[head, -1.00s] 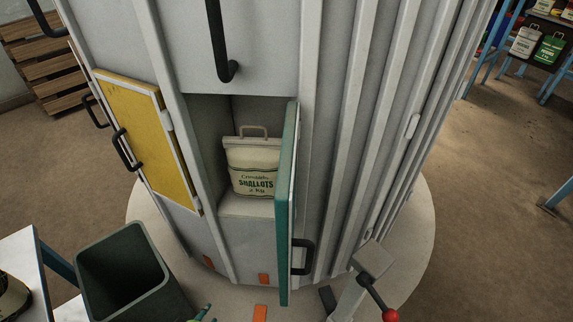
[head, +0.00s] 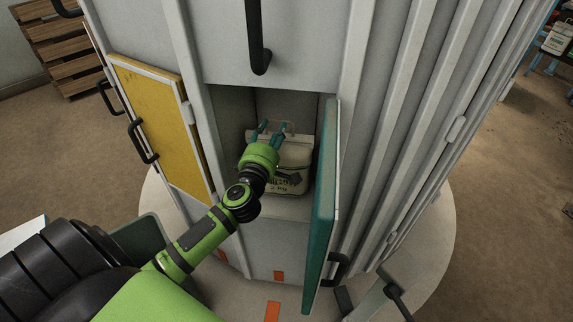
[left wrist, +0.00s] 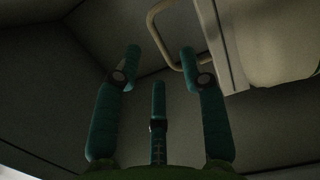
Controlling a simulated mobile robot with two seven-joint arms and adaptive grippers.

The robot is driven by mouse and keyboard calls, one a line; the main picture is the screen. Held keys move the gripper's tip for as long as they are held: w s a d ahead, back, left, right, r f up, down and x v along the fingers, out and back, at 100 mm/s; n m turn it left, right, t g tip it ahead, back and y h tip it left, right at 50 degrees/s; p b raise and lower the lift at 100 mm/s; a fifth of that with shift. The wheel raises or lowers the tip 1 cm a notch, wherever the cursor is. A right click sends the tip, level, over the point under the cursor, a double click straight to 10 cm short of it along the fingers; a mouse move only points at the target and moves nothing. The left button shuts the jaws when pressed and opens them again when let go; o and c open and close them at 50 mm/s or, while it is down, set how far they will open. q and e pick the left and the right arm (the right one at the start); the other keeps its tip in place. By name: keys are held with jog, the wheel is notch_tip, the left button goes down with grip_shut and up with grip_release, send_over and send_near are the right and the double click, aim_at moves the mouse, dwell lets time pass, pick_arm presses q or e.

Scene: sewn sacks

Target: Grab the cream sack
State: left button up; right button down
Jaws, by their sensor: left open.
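The cream sack (head: 298,153) stands upright in an open compartment of the grey cabinet, with dark printing on its front. My left arm and gripper cover its left and lower front. My left gripper (head: 273,127) reaches into the compartment at the sack's top left, its teal fingers apart and empty. In the left wrist view the sack (left wrist: 275,40) is at the upper right, and its looped handle (left wrist: 153,22) lies just beyond the open fingers (left wrist: 160,62). The right fingertip overlaps the handle's lower end; I cannot tell whether they touch. My right gripper is not in view.
The teal door (head: 325,205) stands open at the compartment's right side. A closed yellow door (head: 150,120) with a black handle is to the left. A black handle (head: 258,40) hangs above the opening. A dark green bin (head: 140,235) is partly hidden behind my arm.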

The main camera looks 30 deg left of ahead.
aim_at(279, 122)
pick_arm(q)
jog(key=x, duration=0.5)
jog(key=shift+w+d, duration=0.1)
jog(key=shift+w, duration=0.05)
grip_shut()
jog(key=shift+r, duration=0.5)
jog(key=shift+w+f, duration=0.15)
